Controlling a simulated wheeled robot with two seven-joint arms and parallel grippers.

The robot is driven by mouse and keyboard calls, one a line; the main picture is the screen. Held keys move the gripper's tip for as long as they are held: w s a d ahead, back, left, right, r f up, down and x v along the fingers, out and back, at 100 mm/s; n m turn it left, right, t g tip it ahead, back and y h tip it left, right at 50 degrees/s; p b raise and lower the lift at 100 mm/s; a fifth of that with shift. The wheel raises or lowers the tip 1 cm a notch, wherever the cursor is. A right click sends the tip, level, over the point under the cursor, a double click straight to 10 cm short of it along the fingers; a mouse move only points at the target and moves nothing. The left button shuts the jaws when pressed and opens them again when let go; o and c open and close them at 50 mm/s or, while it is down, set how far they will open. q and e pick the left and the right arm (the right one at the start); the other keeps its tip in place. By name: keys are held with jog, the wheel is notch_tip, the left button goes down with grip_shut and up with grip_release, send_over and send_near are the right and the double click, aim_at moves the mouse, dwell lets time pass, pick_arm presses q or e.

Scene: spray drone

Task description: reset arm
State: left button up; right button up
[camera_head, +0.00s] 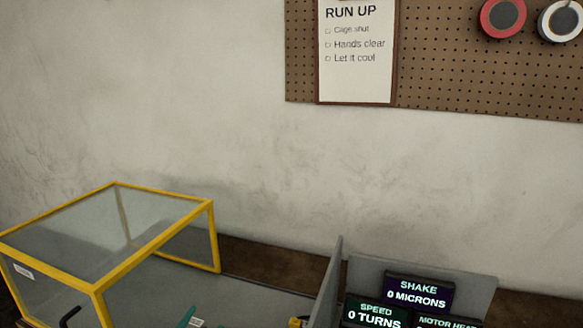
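Neither of my grippers shows in the head view, and I see no part of my arms that I can be sure of. A clear box cage with a yellow frame (155,238) stands at the lower left on a grey surface (250,299). A teal piece (187,317) with a small white label is cut off by the bottom edge, so I cannot tell what it is. A black bent handle (70,316) shows at the lower left.
Grey panels carry dark displays (418,293) reading "SHAKE 0 MICRONS" and "SPEED 0 TURNS". A pegboard (440,70) holds a "RUN UP" sheet (356,80), a red roll (486,24) and a white roll. The wall (150,100) is bare.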

pick_arm(q)
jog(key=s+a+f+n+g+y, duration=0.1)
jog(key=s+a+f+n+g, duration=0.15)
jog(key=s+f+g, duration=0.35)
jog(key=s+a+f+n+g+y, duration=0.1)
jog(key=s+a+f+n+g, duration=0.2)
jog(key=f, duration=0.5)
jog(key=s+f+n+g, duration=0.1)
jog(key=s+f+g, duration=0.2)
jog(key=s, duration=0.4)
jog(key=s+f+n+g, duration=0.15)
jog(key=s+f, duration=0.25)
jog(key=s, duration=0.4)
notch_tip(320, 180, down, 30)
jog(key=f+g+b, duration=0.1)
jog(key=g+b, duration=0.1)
jog(key=b, duration=0.2)
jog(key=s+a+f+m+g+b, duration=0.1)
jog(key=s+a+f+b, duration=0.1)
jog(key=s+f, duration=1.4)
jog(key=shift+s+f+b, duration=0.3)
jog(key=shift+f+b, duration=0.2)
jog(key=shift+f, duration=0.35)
